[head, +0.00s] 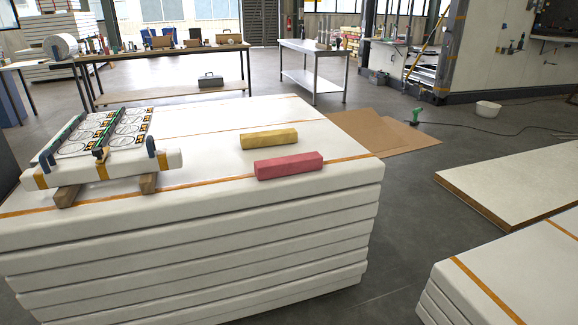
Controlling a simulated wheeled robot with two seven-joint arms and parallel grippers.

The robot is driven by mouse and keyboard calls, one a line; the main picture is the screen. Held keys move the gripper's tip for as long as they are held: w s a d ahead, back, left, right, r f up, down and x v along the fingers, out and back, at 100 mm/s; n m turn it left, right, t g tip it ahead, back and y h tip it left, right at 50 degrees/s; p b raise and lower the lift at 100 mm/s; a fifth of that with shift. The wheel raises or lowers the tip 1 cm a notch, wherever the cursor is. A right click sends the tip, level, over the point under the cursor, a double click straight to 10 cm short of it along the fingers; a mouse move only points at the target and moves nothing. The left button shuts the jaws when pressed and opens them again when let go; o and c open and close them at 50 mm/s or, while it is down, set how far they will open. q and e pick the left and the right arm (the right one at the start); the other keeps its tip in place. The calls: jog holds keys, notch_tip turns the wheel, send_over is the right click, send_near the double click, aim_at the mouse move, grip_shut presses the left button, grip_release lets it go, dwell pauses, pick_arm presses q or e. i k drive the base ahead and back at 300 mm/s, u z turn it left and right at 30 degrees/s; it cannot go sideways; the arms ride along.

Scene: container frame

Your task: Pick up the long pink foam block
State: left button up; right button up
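The long pink foam block (289,166) lies flat on top of a stack of white panels (200,224), close to the stack's front right edge. An orange strap line runs beneath or just beside it. Its long side runs roughly left to right, and nothing covers it. Neither of my grippers is in the head view.
A yellow block (269,139) lies just behind the pink one, apart from it. A frame-like rack (100,140) on wooden supports stands at the stack's left. More white panels (510,275) are at right. The stack's top behind the yellow block is clear.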

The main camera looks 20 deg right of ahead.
aim_at(280, 167)
jog(key=u, duration=0.3)
jog(key=k, duration=0.35)
jog(key=z, duration=1.3)
jog(key=i, duration=0.85)
jog(key=u, duration=0.15)
